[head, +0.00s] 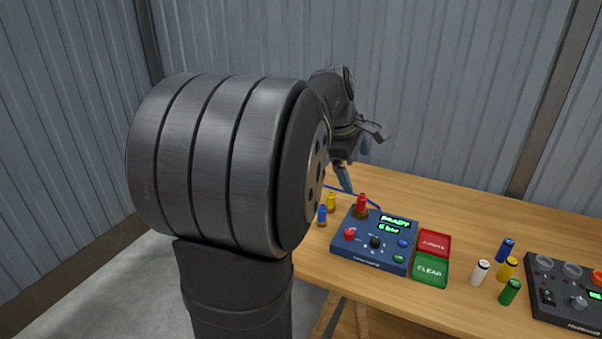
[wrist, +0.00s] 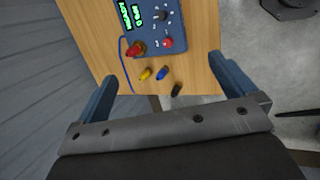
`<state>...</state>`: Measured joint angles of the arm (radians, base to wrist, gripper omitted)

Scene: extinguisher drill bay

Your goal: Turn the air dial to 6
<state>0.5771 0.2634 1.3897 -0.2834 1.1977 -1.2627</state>
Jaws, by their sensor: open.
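The air dial (head: 376,242) is a small black knob on top of a blue control box (head: 345,257) on the wooden table.
A red cylinder (head: 361,205) stands at the box's back left; yellow (head: 331,203) and blue (head: 322,215) ones stand beside it. Red (head: 434,243) and green CLEAR (head: 431,270) trays lie to the right, then several small cylinders and a dark panel (head: 566,298). The back table is clear.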

